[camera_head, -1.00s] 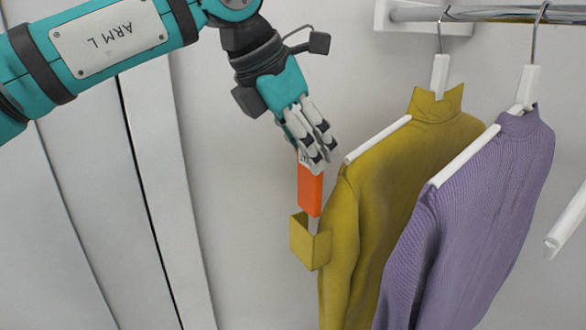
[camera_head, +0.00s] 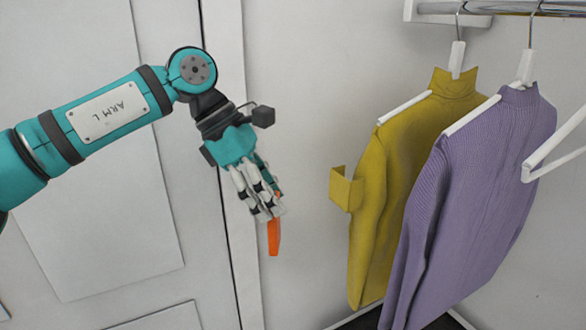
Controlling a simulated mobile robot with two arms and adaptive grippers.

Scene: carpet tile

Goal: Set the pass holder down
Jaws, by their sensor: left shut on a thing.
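The pass holder (camera_head: 274,238) is a flat orange piece, seen nearly edge-on in the head view. My left gripper (camera_head: 266,208) is shut on its upper end, which the fingers hide. The pass holder hangs down below the fingertips, in front of the pale wall and apart from the clothes. My right gripper is not in view.
A mustard turtleneck (camera_head: 400,180) with a stiff folded flap (camera_head: 345,190) and a purple sweater (camera_head: 470,190) hang from a metal rail (camera_head: 500,8). An empty white hanger (camera_head: 550,155) is at the right. A white panelled door (camera_head: 100,200) stands behind my left arm.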

